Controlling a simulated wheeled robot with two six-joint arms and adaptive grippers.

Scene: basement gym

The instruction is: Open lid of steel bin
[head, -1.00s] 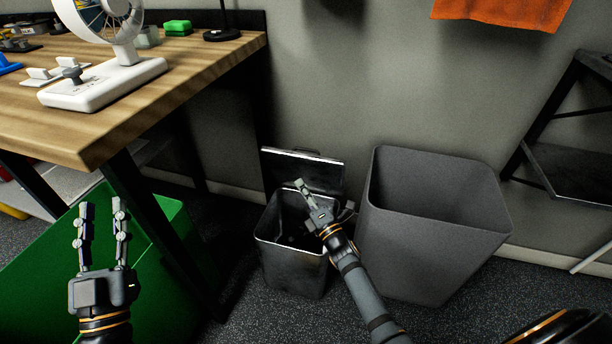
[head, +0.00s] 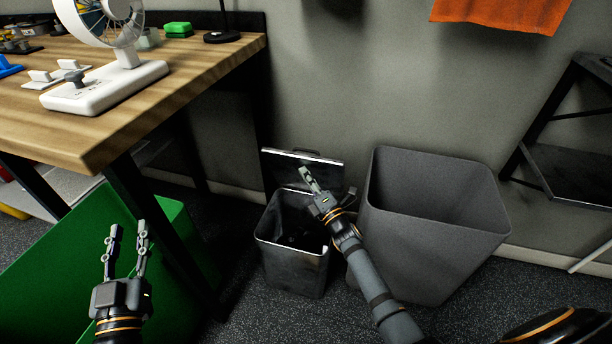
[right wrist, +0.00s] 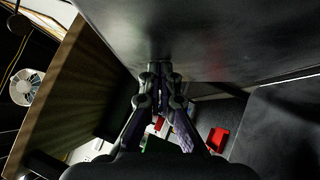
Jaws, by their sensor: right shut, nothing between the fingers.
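The steel bin (head: 292,268) stands on the dark floor, its inside visible from above. Its lid (head: 290,172) is raised and stands upright at the back of the rim, near the wall. My right gripper (head: 306,172) is shut and empty, its fingers in front of the raised lid and above the bin's back right edge. In the right wrist view the closed fingers (right wrist: 160,72) are close to a dark flat surface, perhaps the lid; contact cannot be told. My left gripper (head: 129,228) is open and empty at the lower left, in front of a green container.
A larger grey bin (head: 432,235) stands right of the steel bin. The green container (head: 50,260) and a wooden table (head: 190,75) with a white fan (head: 105,85) are on the left. A black shelf (head: 570,170) stands at right.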

